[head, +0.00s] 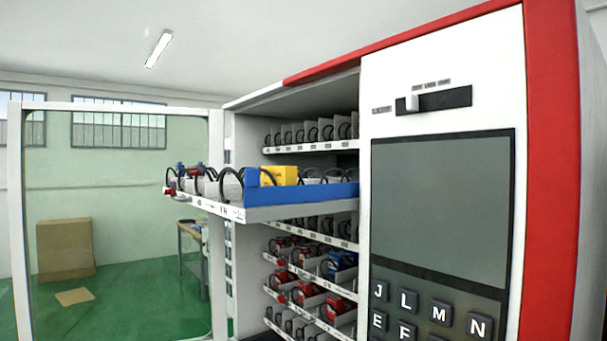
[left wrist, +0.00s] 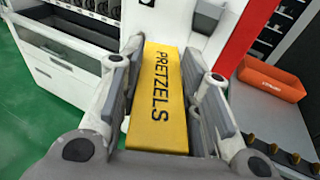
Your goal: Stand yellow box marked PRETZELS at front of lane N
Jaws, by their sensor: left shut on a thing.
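In the left wrist view, my left gripper (left wrist: 166,108) is shut on the yellow box marked PRETZELS (left wrist: 158,100), with one finger along each long side. The dark lettering faces the camera. The box is clear of the machine, which shows behind it. In the head view, a shelf tray (head: 290,208) is pulled out of the vending machine. A yellow item (head: 279,175) sits on it, with blue and red items further left. Lane labels along the tray front are too small to read, so I cannot tell which lane is N. Neither gripper shows in the head view.
The machine's open glass door (head: 112,112) stands at the left. Other shelves (head: 310,255) hold black coils and small packs. A keypad (head: 440,313) is at the lower right. An orange bin (left wrist: 271,79) rests on a grey surface (left wrist: 262,115) in the wrist view.

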